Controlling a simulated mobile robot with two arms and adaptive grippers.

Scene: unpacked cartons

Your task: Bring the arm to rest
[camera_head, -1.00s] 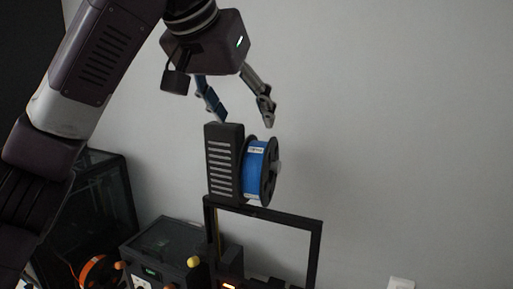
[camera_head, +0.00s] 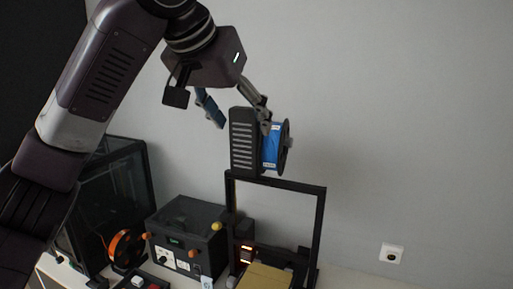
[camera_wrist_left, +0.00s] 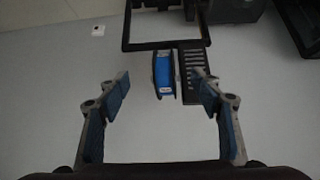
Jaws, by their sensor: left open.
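My left gripper (camera_head: 243,115) is open and empty in the head view, its fingertips pointing down near the top of the 3D printer. Its two spread fingers also show in the left wrist view (camera_wrist_left: 160,85), with nothing between the pads. A blue filament spool (camera_head: 272,147) with black flanges hangs on the right side of a black vented box (camera_head: 243,142) on top of the printer's black frame (camera_head: 319,220). The right fingertip overlaps the spool's upper edge in the picture; I cannot tell whether they touch. The wrist view also shows the spool (camera_wrist_left: 163,72) beyond the fingers. My right gripper is not in view.
A dark box with knobs (camera_head: 185,240) stands left of the printer. An orange spool (camera_head: 126,249) sits beside a dark enclosure (camera_head: 115,190) at the far left. A wall socket (camera_head: 391,253) is at the lower right. The wall area on the right is clear.

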